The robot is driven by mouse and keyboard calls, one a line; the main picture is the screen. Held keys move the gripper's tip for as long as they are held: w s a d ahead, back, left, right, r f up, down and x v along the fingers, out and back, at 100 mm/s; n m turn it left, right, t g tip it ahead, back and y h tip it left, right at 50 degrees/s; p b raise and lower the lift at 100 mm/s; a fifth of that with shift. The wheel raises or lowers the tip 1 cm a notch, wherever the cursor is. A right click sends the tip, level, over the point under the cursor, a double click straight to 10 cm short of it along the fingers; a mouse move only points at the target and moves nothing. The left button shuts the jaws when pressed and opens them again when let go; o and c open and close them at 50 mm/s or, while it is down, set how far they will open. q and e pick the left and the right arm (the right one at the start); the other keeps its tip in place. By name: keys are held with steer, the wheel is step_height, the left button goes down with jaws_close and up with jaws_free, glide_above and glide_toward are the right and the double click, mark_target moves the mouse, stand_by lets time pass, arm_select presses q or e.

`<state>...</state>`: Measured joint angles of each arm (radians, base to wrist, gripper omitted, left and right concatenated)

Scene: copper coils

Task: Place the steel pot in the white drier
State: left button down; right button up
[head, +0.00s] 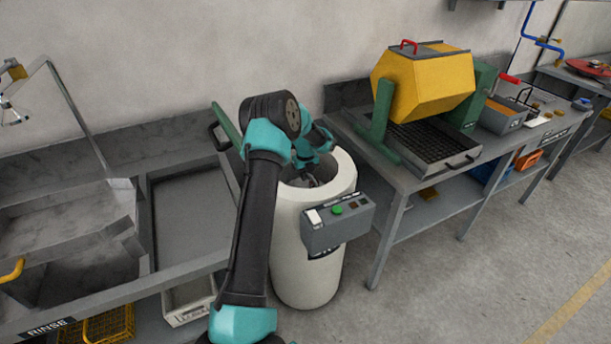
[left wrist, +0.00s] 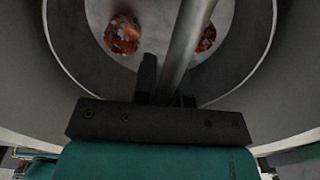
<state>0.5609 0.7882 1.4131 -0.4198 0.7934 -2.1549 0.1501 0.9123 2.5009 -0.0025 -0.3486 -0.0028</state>
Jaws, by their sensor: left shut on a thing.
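The white drier (head: 303,275) is an upright cylinder with an open top and a grey control box (head: 337,225) on its front. My left gripper (head: 312,172) reaches down into its mouth; the fingertips are mostly hidden there by the arm and rim. In the left wrist view, the gripper (left wrist: 165,90) is shut on the bar handle (left wrist: 190,35) of the steel pot (left wrist: 235,65). Two copper coils show inside the pot, one left (left wrist: 122,35) and one partly behind the handle (left wrist: 207,38). Pale wall surrounds the pot. Whether the pot rests on the drier's bottom cannot be seen.
A rinse sink bench (head: 80,225) stands left of the drier. A green panel with a dark handle (head: 226,128) tilts up behind the arm. A yellow tumbler (head: 425,85) stands on the grey table to the right. Open floor (head: 450,290) lies front right.

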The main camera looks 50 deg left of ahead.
arm_select(q)
steer(key=c, duration=1.2)
jaws_free()
steer(key=shift+f, duration=0.1)
step_height(320, 180, up, 12)
steer(key=shift+r, duration=0.15)
